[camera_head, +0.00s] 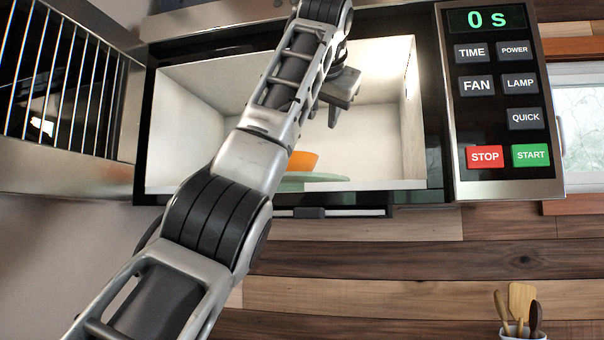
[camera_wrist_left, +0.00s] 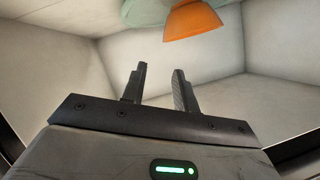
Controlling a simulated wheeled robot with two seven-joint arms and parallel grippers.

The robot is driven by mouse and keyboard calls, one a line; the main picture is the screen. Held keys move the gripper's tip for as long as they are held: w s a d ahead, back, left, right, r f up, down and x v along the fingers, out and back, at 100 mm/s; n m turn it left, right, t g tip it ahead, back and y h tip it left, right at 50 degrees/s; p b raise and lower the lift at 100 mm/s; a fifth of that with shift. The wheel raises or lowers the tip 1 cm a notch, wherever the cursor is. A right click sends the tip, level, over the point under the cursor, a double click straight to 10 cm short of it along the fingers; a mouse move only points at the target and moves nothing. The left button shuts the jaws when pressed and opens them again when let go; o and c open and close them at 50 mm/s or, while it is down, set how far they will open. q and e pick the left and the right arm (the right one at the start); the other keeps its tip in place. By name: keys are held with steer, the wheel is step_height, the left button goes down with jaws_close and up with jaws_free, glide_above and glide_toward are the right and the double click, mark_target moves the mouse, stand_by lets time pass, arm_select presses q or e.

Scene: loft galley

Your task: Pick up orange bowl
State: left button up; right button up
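The orange bowl (camera_head: 302,161) sits on a pale green plate (camera_head: 316,178) inside the open microwave, partly hidden behind my left arm in the head view. In the left wrist view the orange bowl (camera_wrist_left: 191,20) and the green plate (camera_wrist_left: 147,11) show at the top edge. My left gripper (camera_head: 333,118) is inside the microwave cavity, apart from the bowl and above it in the head view. In the left wrist view its two fingers (camera_wrist_left: 159,84) stand apart with nothing between them. My right gripper is not in view.
The microwave's white walls (camera_head: 412,120) surround the gripper closely. Its control panel (camera_head: 504,100) is at the right, reading 0 s. The microwave door (camera_head: 70,95) stands open at the left. A cup of wooden utensils (camera_head: 522,331) is at the lower right.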

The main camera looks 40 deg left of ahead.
mark_target(316, 155)
arm_select(q)
steer(key=p+x, duration=0.2)
steer(key=x, duration=0.6)
steer(key=shift+a, duration=0.15)
steer(key=shift+w+a+f, duration=0.15)
steer(key=shift+a, duration=0.05)
steer(key=shift+w+a+f+p, duration=0.15)
steer(key=shift+w+a+p, duration=0.25)
steer(key=shift+a+p, duration=0.05)
steer(key=p+x, duration=0.1)
steer(key=x, duration=0.2)
steer(key=shift+w+a+p, duration=0.1)
steer(key=shift+a+p, duration=0.25)
steer(key=shift+a, duration=0.1)
steer(key=shift+w+f, duration=0.2)
steer(key=shift+f, duration=0.05)
steer(key=shift+r, duration=0.1)
jaws_close()
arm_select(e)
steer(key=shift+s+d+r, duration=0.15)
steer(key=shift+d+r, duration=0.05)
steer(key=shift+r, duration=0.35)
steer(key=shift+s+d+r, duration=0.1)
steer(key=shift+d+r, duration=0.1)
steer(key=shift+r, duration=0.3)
